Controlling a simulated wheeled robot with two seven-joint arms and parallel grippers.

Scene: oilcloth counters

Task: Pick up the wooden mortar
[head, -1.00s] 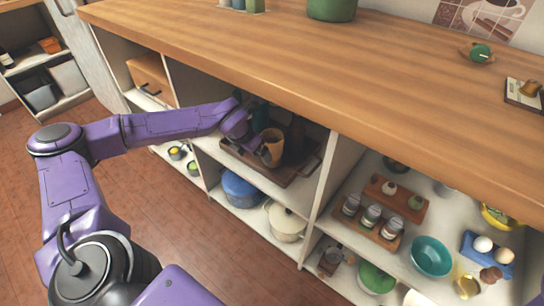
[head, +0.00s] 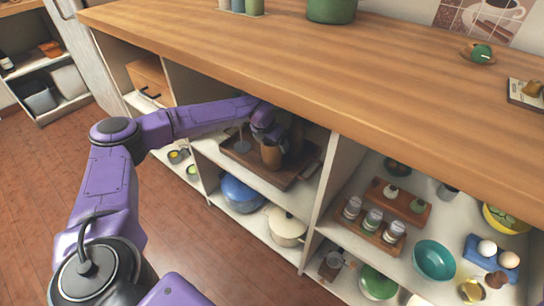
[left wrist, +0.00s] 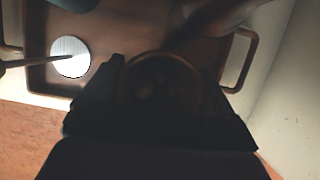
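The wooden mortar (head: 271,158) is a brown cup standing upright on a dark brown tray (head: 236,153) on the upper shelf under the counter. My left gripper (head: 266,136) is at the mortar's top, reaching in under the counter edge. In the left wrist view the mortar's round dark rim (left wrist: 162,78) lies between the two spread fingers of the gripper (left wrist: 160,88). That view is very dark, and I cannot tell whether the fingers touch the mortar. My right gripper is not in view.
A dark bottle-like thing (head: 297,135) stands close behind the mortar. A pale round disc with a thin handle (left wrist: 70,57) lies to the left on the tray. The counter edge (head: 250,88) overhangs, and a shelf divider (head: 320,200) stands to the right.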

